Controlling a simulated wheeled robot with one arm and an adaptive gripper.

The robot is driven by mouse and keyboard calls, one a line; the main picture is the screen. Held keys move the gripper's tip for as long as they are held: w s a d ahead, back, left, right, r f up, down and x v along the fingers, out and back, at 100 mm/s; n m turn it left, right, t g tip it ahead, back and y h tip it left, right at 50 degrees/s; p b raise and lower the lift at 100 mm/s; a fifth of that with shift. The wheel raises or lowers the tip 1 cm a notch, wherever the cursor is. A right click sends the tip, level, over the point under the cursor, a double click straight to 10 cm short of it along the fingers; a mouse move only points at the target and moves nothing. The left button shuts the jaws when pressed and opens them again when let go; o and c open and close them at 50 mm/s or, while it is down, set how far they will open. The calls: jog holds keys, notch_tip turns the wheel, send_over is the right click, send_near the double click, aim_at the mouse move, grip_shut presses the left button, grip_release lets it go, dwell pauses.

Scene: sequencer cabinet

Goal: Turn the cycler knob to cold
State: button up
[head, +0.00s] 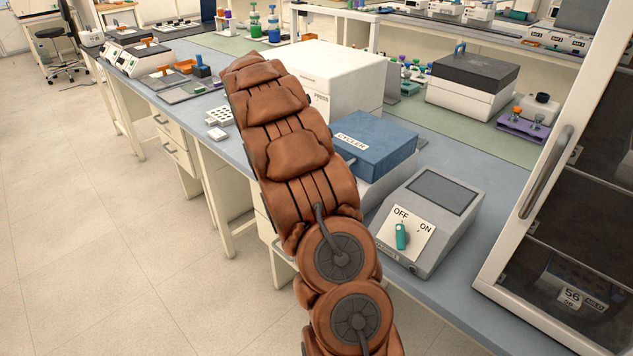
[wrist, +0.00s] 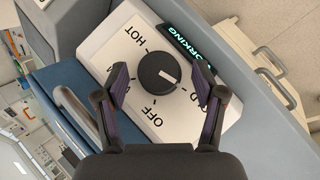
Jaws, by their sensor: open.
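The cycler is the box with the blue lid marked CYCLER (head: 385,143) in the head view, partly behind my arm. Its knob is hidden there. In the wrist view the round black cycler knob (wrist: 157,71) sits on a white plate marked HOT, OFF and a partly covered word ending in D. The knob's white mark points right, toward that covered word. A lit WORKING sign (wrist: 190,44) is beside the plate. My gripper (wrist: 160,84) is open, with one finger on each side of the knob. I cannot tell whether the fingers touch it.
A grey device with a teal OFF/ON knob (head: 402,236) stands right of the cycler. A white box (head: 328,75) is behind the cycler. A glass-doored cabinet (head: 560,190) is at the far right. The floor at left is clear.

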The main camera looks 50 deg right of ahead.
jog(key=m+t, duration=0.1)
jog(key=m+t+y+p, duration=0.1)
jog(key=shift+s+d+r+m, duration=0.1)
jog(key=shift+s+r+m, duration=0.15)
jog(key=shift+m, duration=0.15)
jog(key=shift+s+m+t+y+p, duration=0.1)
jog(key=shift+m+t+y+p, duration=0.5)
jog(key=shift+m+t, duration=0.55)
jog(key=m+t+p, duration=0.2)
jog(key=m, duration=0.1)
jog(key=shift+s+t+p, duration=0.2)
jog(key=shift+t+p, duration=0.1)
jog(key=shift+t, duration=0.05)
jog(key=shift+s+m+t+p, duration=0.1)
jog(key=shift+m+t+p, duration=0.9)
jog(key=shift+m+p, duration=0.05)
